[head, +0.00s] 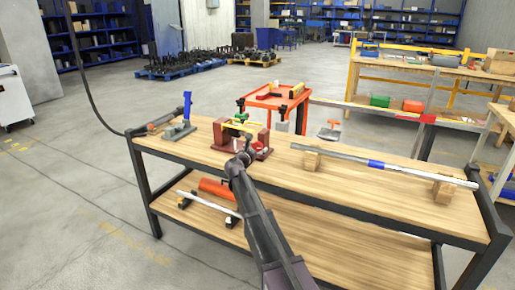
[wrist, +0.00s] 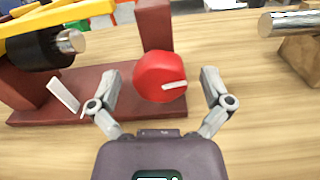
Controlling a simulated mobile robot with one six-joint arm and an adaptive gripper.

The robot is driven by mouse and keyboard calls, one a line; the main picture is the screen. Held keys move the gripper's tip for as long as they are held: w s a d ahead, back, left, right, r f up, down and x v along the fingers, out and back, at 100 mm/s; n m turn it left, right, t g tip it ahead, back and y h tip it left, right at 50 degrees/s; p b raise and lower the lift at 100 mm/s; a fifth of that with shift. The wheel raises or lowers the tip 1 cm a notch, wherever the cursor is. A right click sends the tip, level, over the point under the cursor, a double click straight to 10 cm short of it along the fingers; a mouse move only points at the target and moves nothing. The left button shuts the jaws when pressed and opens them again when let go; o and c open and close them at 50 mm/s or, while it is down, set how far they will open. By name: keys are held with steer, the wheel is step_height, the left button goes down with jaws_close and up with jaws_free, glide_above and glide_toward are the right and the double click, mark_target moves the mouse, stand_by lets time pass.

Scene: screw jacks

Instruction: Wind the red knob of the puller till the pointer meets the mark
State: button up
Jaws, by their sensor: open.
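The puller (head: 228,140) is a dark red frame with a yellow bar on the wooden bench top. In the wrist view, its base (wrist: 100,92) lies left of and behind the round red knob (wrist: 160,77). A white pointer line (wrist: 174,86) on the knob's face points right and slightly up. A white strip (wrist: 64,95) stands left of the knob, tilted, probably the mark; pointer and strip are well apart. My gripper (wrist: 160,92) is open, with one finger on each side of the knob and gaps visible.
A long metal bar (head: 400,168) with a blue sleeve rests on wooden blocks to the right; its end (wrist: 290,22) shows in the wrist view. A blue and grey tool (head: 180,130) stands at the left. Bare bench top lies around the puller's front.

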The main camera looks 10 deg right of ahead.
steer(key=c, duration=1.1)
steer(key=shift+c, duration=0.2)
